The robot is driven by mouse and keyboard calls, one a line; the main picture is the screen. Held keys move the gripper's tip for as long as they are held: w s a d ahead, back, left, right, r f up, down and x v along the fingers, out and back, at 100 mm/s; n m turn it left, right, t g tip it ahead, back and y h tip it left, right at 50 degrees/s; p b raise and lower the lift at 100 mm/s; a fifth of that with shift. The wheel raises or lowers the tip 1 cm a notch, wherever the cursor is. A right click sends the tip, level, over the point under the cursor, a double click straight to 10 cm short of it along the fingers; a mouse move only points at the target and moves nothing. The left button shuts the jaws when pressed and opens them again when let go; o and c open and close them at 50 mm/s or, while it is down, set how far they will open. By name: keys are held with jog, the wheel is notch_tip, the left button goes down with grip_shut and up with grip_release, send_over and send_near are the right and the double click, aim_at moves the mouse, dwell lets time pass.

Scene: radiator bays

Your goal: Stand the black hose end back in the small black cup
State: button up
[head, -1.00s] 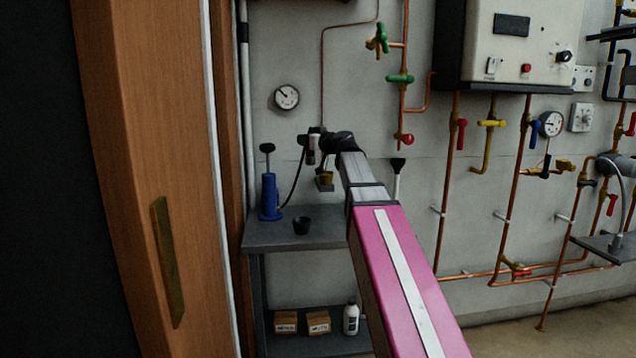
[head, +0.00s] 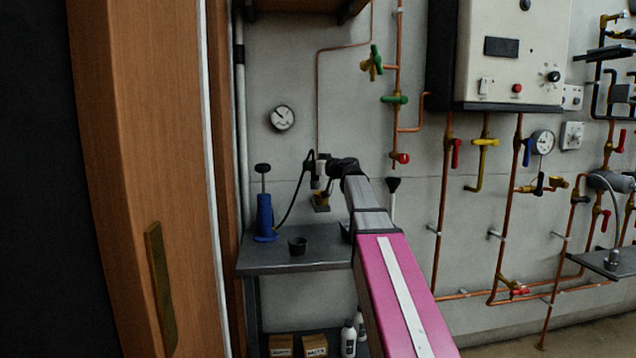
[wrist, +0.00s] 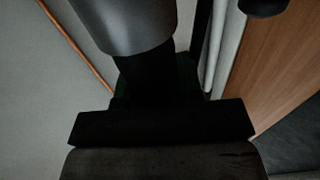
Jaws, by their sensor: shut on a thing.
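The small black cup (head: 298,246) stands upright on the grey shelf (head: 290,263), just right of the blue hand pump (head: 264,216). A black hose (head: 292,205) runs from the pump, curving up to my gripper (head: 317,174). My gripper is shut on the hose end, above and slightly right of the cup, well clear of it. The hose end itself is small and partly hidden by the gripper in the head view. In the wrist view the dark gripper (wrist: 160,125) fills the lower middle, and what it holds is too dark to make out.
A brass fitting (head: 321,202) is close below my gripper, near the wall. A round gauge (head: 282,118) is on the wall at upper left. A wooden door (head: 150,120) stands left. The shelf is bare around the cup. Boxes and white bottles are on the lower shelf.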

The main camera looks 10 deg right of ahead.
aim_at(318, 180)
jog(key=shift+w+d+f, duration=0.5)
jog(key=shift+f, duration=0.5)
jog(key=shift+w+d+f, duration=0.45)
jog(key=shift+f, duration=0.6)
jog(key=shift+w+d+f, duration=0.5)
jog(key=shift+f, duration=0.5)
jog(key=shift+f, duration=0.15)
jog(key=o, duration=1)
